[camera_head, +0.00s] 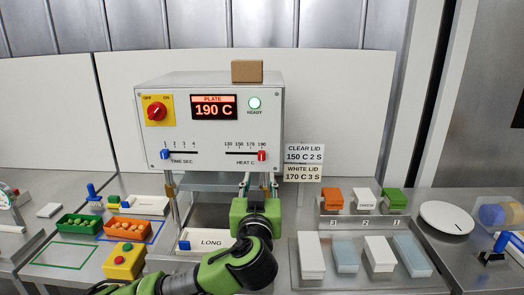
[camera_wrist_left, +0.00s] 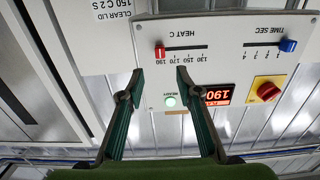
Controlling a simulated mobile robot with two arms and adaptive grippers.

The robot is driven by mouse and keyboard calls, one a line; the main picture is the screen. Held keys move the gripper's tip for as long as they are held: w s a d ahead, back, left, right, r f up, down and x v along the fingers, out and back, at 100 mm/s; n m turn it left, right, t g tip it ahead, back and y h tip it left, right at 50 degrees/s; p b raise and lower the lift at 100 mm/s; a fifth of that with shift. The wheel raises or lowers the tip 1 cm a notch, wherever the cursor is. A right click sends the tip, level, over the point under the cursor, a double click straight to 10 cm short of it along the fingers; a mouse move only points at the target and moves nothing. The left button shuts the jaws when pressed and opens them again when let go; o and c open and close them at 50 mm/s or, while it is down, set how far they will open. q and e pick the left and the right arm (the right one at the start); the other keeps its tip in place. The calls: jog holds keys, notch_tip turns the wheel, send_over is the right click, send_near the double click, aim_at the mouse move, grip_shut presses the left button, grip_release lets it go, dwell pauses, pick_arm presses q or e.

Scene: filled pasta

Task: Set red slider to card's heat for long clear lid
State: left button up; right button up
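The red slider (camera_head: 262,155) sits at the 190 end of the HEAT C scale on the white sealing machine (camera_head: 210,125); it also shows in the upside-down left wrist view (camera_wrist_left: 160,51). The display (camera_head: 214,107) reads PLATE 190 C. The card (camera_head: 303,154) reads CLEAR LID 150 C 2 S, and the one below (camera_head: 303,173) reads WHITE LID 170 C 3 S. My left gripper (camera_head: 258,182) is in front of the panel, below the slider. In the left wrist view its fingers (camera_wrist_left: 160,75) are apart and empty, with the slider beyond the gap. My right gripper is not in view.
The blue TIME SEC slider (camera_head: 165,154) stands at 1. The green READY lamp (camera_head: 254,103) and red OFF/ON knob (camera_head: 156,111) are on the panel. A LONG plate (camera_head: 211,242) lies under the machine. White and clear lid stacks (camera_head: 345,255) stand at front right.

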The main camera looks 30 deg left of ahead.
aim_at(261, 157)
pick_arm(q)
jog(key=p+x, duration=0.1)
jog(key=x, duration=0.2)
jog(key=p+x, duration=0.2)
jog(key=x, duration=0.2)
jog(key=p+x, duration=0.1)
jog(key=x, duration=0.3)
jog(key=shift+w+r+p, duration=0.25)
jog(key=shift+r+p, duration=0.1)
jog(key=shift+r, duration=0.05)
jog(key=shift+w+a+f, duration=0.2)
jog(key=shift+w+a, duration=0.2)
jog(key=shift+w, duration=0.2)
jog(key=shift+s, duration=0.1)
jog(key=shift+c, duration=0.4)
grip_shut()
